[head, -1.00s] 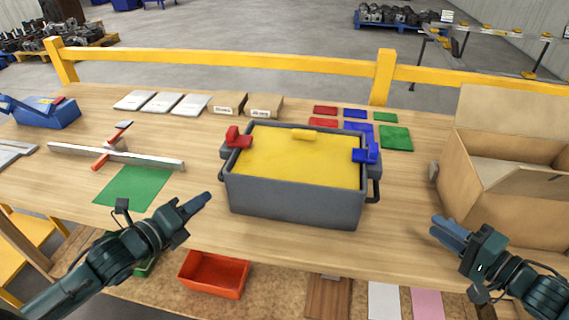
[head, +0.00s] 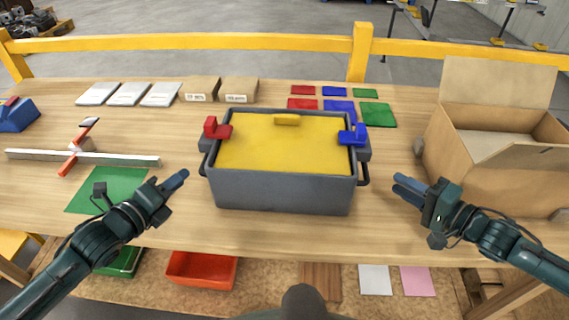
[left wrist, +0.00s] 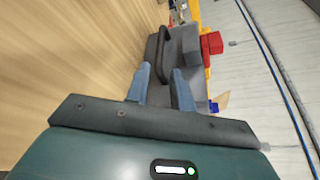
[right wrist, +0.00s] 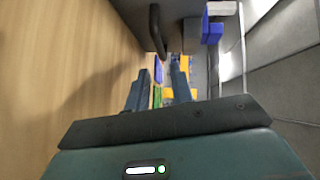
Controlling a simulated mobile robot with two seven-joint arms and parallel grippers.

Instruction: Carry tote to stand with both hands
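The tote (head: 283,192) is a grey bin with a yellow top (head: 285,145), a red latch at its left, a blue latch at its right and a dark handle at each end. It stands upright on the wooden table. My left gripper (head: 180,180) is open just left of the left handle (head: 203,164), which lies beyond its fingers in the left wrist view (left wrist: 163,45). My right gripper (head: 402,185) is open and empty, a little right of the right handle (head: 364,173). That handle also shows in the right wrist view (right wrist: 155,30). I cannot pick out the stand.
An open cardboard box (head: 490,165) stands at the right, beside my right arm. A green mat (head: 105,190) and a metal bar (head: 110,160) lie at the left. Small boxes and coloured cards lie behind the tote. A red bin (head: 202,269) sits below the table's front edge.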

